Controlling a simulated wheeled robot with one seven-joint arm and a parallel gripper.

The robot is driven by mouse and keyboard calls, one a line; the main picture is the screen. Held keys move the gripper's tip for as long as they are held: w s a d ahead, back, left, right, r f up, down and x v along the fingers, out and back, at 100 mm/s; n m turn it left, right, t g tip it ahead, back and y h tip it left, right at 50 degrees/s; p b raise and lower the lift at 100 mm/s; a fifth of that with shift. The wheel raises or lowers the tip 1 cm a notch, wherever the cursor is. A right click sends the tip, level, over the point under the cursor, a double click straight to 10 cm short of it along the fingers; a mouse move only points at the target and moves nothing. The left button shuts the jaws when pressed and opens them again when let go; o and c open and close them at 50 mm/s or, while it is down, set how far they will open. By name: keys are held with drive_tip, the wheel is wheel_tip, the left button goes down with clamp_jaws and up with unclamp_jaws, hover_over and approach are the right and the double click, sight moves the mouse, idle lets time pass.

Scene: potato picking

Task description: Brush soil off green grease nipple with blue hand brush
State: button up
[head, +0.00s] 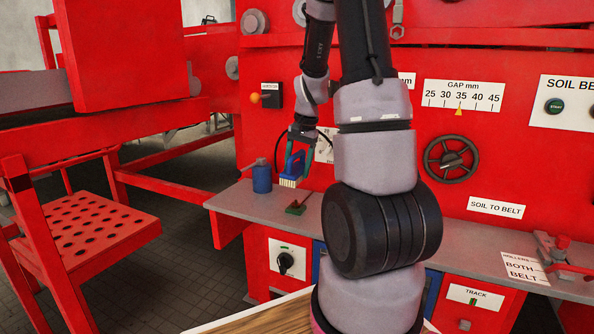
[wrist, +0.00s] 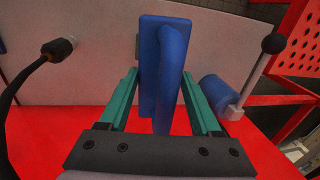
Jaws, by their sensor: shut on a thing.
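My gripper (head: 299,153) is shut on the blue hand brush (head: 293,168), above the grey shelf of the red machine. The brush's pale bristles point down, apart from the shelf. In the wrist view the blue brush (wrist: 163,60) stands between the green fingers of my gripper (wrist: 161,85); its bristles are hidden there. A small green piece (head: 296,208) with a thin reddish-brown stick lies on the shelf below the brush. I cannot tell whether it is the grease nipple. No nipple or soil is clear in the wrist view.
A blue can (head: 262,178) stands on the grey shelf (head: 235,199), left of the brush; a black-knobbed lever (wrist: 257,72) shows beside it in the wrist view. A black hose (wrist: 35,68) runs at left there. A red perforated seat (head: 85,225) stands left.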

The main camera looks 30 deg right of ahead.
idle(0.4)
drive_tip(key=shift+h, duration=0.3)
drive_tip(key=shift+w+f, duration=0.1)
drive_tip(key=shift+f, duration=2.85)
drive_tip(key=shift+f, duration=0.55)
drive_tip(key=shift+a, duration=0.1)
